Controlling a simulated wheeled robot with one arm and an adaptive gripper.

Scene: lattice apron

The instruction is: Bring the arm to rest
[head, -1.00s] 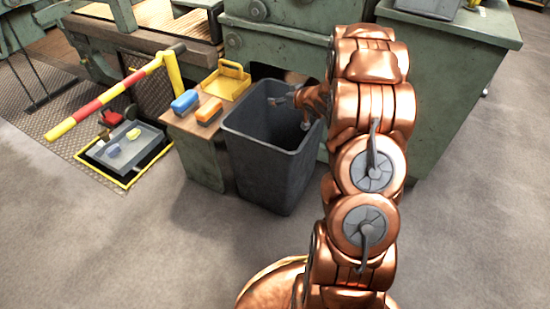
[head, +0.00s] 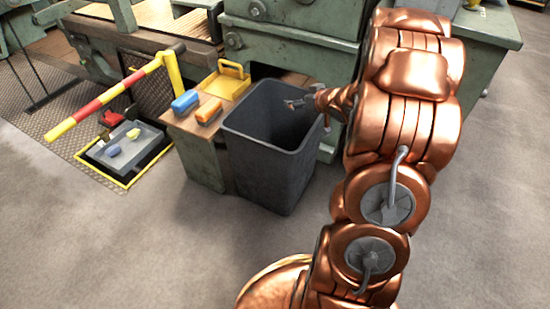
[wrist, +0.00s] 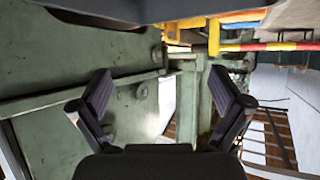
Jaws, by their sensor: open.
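My gripper (head: 308,108) is over the right part of the open dark grey bin (head: 268,165) in the head view, at about the height of its rim. Its fingers are spread and nothing is between them. In the wrist view my gripper (wrist: 162,105) shows two dark finger pads wide apart, with green machine panels behind them. My copper-coloured arm is bent and covers the right of the head view, hiding part of the machine.
A small stand left of the bin holds a blue block (head: 185,102), an orange block (head: 208,111) and a yellow tray (head: 229,81). A red and yellow barrier bar (head: 105,97) stands farther left, above a yellow-edged floor pit with a grey tray (head: 122,146). The front floor is clear.

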